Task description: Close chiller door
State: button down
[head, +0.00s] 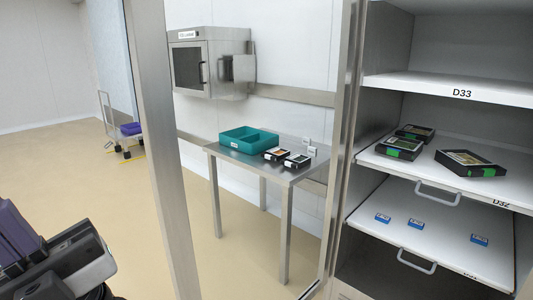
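The chiller (385,65) stands open on the right, with its shelves showing. Its door appears to be the tall metal-framed panel (166,150) in front of me. The door stands swung out, and I see the room through its clear middle between the left post and the post beside the shelves. No handle on the door can be made out. A dark grey and purple part of my arm, perhaps with my gripper (92,268), shows at the lower left, left of the door frame and apart from it. The fingertips cannot be made out.
Shelves hold black trays (470,163) and small blue packs (416,224); pull handles (438,193) stick out in front. Beyond the door are a steel table (231,154) with a teal bin (247,139) and a wall-mounted cabinet (208,64). The floor at left is mostly clear.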

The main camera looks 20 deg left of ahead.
aim_at(145, 22)
jog(key=k+j+z, duration=0.2)
jog(key=j, duration=0.3)
jog(key=j+z, duration=0.2)
jog(key=j, duration=0.3)
jog(key=j+z, duration=0.2)
jog(key=j, duration=0.3)
jog(key=k+j+z, duration=0.15)
jog(key=j, duration=0.35)
jog(key=j+z, duration=0.35)
jog(key=j, duration=0.7)
jog(key=i+j+z, duration=0.15)
jog(key=j, duration=0.3)
jog(key=j+z, duration=0.1)
jog(key=j, duration=0.4)
jog(key=k+j, duration=0.25)
jog(key=j, duration=0.2)
jog(key=k+j+z, duration=0.1)
jog(key=j, duration=0.35)
jog(key=k+j+z, duration=0.1)
jog(key=k+j, duration=0.25)
jog(key=j, duration=0.05)
